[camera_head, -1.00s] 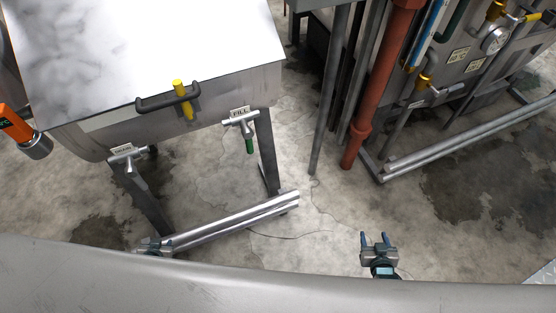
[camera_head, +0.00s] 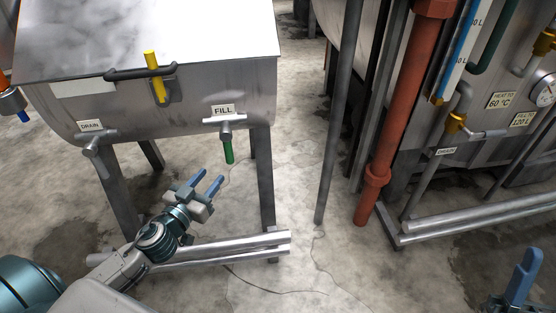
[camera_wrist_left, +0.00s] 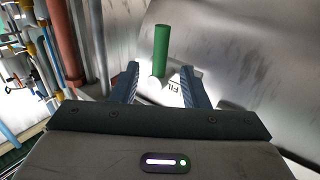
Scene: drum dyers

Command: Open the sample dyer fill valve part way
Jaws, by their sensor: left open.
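The sample dyer (camera_head: 195,90) is a grey metal tub on legs at the upper left in the head view. Its fill valve is a short metal pipe under a FILL label (camera_head: 223,109), with a green handle (camera_head: 228,151) hanging down. My left gripper (camera_head: 202,186) is open and empty, below and left of the green handle, apart from it. In the left wrist view the green handle (camera_wrist_left: 161,48) stands beyond and between the open fingers (camera_wrist_left: 159,82). My right gripper (camera_head: 518,285) shows only in part at the lower right; its jaw state is unclear.
A DRAIN valve (camera_head: 92,145) is at the tub's left end. A yellow lid handle (camera_head: 154,72) is on its front. Metal pipes (camera_head: 220,246) run low near the legs. A red pipe (camera_head: 397,110) and a larger machine (camera_head: 475,160) stand to the right.

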